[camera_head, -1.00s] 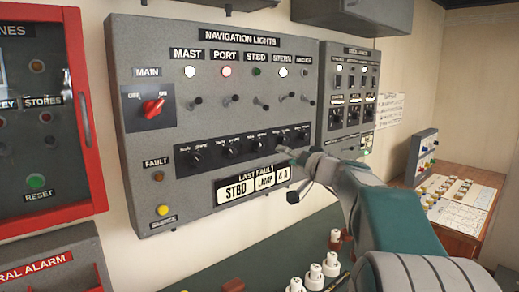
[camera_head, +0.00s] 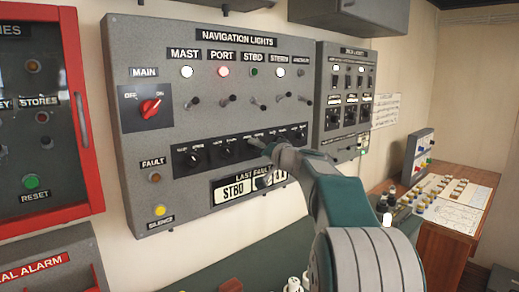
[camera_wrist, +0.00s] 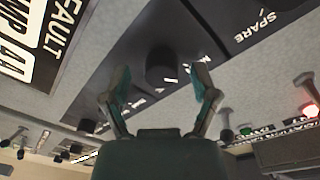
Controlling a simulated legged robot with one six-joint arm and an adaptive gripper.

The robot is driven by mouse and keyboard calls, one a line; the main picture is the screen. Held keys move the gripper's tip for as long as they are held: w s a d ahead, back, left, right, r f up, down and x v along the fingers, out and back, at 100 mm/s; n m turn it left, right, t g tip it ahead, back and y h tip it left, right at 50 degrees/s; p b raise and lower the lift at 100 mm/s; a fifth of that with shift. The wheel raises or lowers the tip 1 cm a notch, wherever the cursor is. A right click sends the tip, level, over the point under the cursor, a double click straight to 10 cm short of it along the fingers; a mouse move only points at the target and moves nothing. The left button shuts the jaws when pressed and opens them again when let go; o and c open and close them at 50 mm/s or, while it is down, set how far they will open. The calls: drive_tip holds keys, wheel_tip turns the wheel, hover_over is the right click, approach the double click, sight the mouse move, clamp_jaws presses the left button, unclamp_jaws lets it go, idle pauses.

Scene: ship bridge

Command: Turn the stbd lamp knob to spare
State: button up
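The navigation lights panel (camera_head: 150,50) has a black strip of lamp knobs along its lower part. The stbd lamp knob appears to be the third, below the STBD column (camera_head: 255,54), and my gripper largely hides it in the head view. In the wrist view a round black knob (camera_wrist: 160,68) stands between the two fingertips of my gripper (camera_wrist: 158,80), which also shows in the head view (camera_head: 262,147). The fingers are apart, one on each side of the knob; I cannot tell whether they touch it. A SPARE label (camera_wrist: 255,27) shows on the strip beside it.
Toggle levers (camera_head: 224,101) line the panel above the knob strip. The last-fault plates (camera_head: 236,188) sit just below, partly behind my arm. A red main switch (camera_head: 151,106) is at left. A smaller panel (camera_head: 345,100) adjoins at right.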

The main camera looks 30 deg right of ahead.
clamp_jaws()
drive_tip(key=shift+m, duration=0.4)
drive_tip(key=m, duration=0.3)
drive_tip(key=shift+f, duration=0.1)
drive_tip(key=m, duration=0.9)
drive_tip(key=shift+m+g, duration=0.3)
drive_tip(key=shift+g, duration=0.1)
drive_tip(key=shift+f, duration=0.1)
